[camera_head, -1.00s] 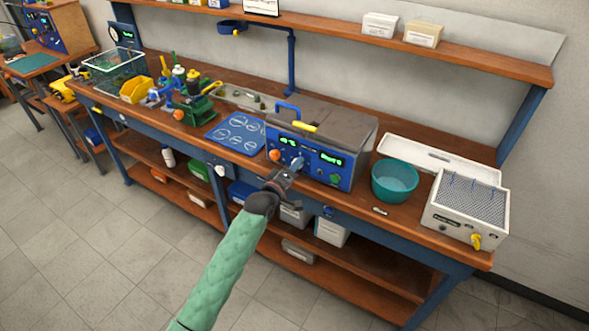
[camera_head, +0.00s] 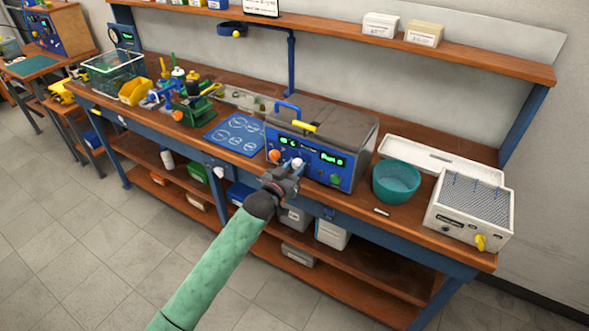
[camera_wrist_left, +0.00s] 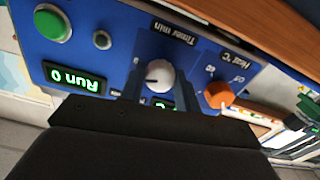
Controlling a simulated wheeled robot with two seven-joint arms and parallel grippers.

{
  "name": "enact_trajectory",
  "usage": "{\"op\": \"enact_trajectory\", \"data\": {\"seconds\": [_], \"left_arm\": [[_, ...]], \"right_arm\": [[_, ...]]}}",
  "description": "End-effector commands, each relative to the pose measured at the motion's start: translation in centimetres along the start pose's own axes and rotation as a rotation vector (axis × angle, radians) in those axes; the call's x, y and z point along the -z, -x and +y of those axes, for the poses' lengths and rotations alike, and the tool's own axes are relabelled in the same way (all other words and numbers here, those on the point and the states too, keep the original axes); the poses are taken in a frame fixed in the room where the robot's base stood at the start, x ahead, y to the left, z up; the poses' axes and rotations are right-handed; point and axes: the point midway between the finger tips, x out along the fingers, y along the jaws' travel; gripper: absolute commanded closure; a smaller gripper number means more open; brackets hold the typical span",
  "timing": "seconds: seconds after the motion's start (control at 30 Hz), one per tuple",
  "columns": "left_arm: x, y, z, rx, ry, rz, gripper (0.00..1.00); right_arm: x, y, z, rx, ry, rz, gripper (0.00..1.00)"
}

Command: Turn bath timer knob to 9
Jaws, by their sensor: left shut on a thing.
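The blue-fronted bath (camera_head: 310,160) stands on the bench. Its white timer knob (camera_wrist_left: 158,77), labelled "Timer min", shows close up in the left wrist view and small in the head view (camera_head: 297,162). My left gripper (camera_head: 288,176) is in front of the panel, its fingers on either side of the knob and shut on it. The knob's dark pointer mark faces left in the wrist view. A green display (camera_wrist_left: 75,78) reads "Run 0". Another display (camera_wrist_left: 165,103) is mostly hidden by the gripper. My right gripper is not in view.
An orange heat knob (camera_wrist_left: 219,95) sits close beside the timer knob. A green button (camera_wrist_left: 52,23) is on the same panel. A teal bowl (camera_head: 396,181) and a white box with a mesh top (camera_head: 468,207) stand right of the bath. A blue mat (camera_head: 236,134) lies left.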

Motion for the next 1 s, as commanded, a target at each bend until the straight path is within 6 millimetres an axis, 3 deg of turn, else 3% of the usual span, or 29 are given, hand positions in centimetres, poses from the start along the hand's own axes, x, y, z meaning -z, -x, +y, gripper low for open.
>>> {"op": "enact_trajectory", "data": {"seconds": [0.43,1.0], "left_arm": [[-0.3,0.0,0.0,0.0,-0.281,-0.003,0.91],[-0.3,0.0,0.0,0.0,-0.346,-0.004,0.91]], "right_arm": [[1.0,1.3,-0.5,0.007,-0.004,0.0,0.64],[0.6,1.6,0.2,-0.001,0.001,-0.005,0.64]]}}
